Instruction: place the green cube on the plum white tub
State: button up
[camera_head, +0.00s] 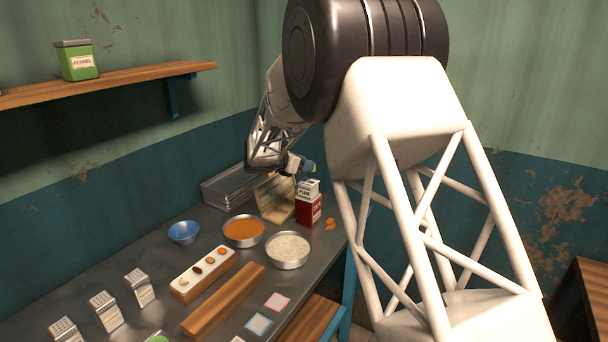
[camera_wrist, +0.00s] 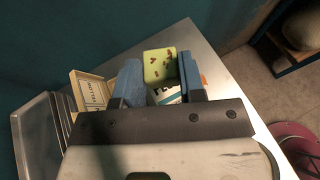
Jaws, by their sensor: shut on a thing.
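The green cube (camera_wrist: 160,65), with small red marks on its face, is between the two blue fingertips of my gripper (camera_wrist: 161,80). In the head view my gripper (camera_head: 301,165) is shut on the cube (camera_head: 311,166) at the back of the table. The plum white tub (camera_head: 309,187) sits on a dark red box (camera_head: 309,210), below the gripper. In the wrist view part of a white tub with dark lettering (camera_wrist: 166,94) shows between the fingers. The cube appears above the tub; I cannot tell whether they touch.
A yellowish open case (camera_head: 274,198) and stacked metal trays (camera_head: 226,187) stand left of the tub. A bowl of orange contents (camera_head: 243,231) and a bowl of pale grains (camera_head: 288,250) are in front. Orange pieces (camera_head: 330,224) lie right of the red box, near the table edge.

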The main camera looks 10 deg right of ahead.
aim_at(304, 183)
dwell(0.3)
jog(key=shift+f, duration=1.8)
jog(key=shift+f, duration=0.1)
jog(key=o, duration=0.9)
jog(key=v, duration=1.2)
